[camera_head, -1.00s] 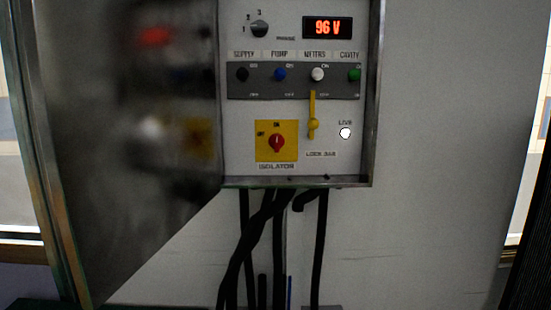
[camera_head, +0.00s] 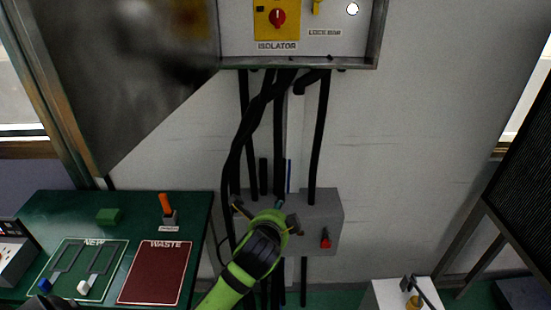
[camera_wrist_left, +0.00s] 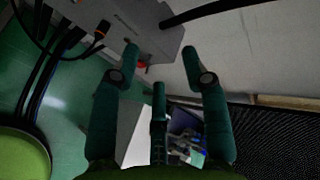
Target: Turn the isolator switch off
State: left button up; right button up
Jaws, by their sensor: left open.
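The isolator switch (camera_head: 277,17) is a red knob on a yellow plate at the top of the head view, above the ISOLATOR label. The plate's upper part is cut off by the frame edge. Part of the yellow lock bar (camera_head: 317,7) shows to its right. My left gripper (camera_head: 268,222) is well below the panel, in front of a grey wall box. In the left wrist view its dark green fingers (camera_wrist_left: 160,58) are spread apart with nothing between them.
Black cables (camera_head: 279,130) hang from the panel to the grey box (camera_head: 325,210), which has a red switch (camera_head: 325,240). A green table (camera_head: 60,205) with a red WASTE mat (camera_head: 155,272) stands at left. The panel's open door (camera_head: 120,70) is left of the cabinet.

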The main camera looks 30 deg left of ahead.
pick_arm(q)
jog(key=w+a+r+m+t+y, duration=0.25)
jog(key=w+r+m, duration=0.2)
jog(key=r, duration=0.55)
jog(key=w+a+r+m+t+y, duration=0.1)
jog(key=w+a+r+m+t, duration=0.25)
jog(key=r, duration=0.65)
jog(key=m+t+y, duration=0.2)
jog(key=m+y, duration=0.2)
jog(key=m, duration=0.3)
send_near(276, 19)
jog(key=w+a, duration=0.1)
jog(key=w, duration=0.1)
jog(key=p+x, duration=0.1)
jog(key=x, duration=0.3)
jog(key=r+p+x, duration=0.1)
jog(key=x, duration=0.1)
jog(key=shift+s+p, duration=0.3)
jog(key=shift+w+a, duration=0.3)
jog(key=shift+w, duration=0.25)
grip_shut()
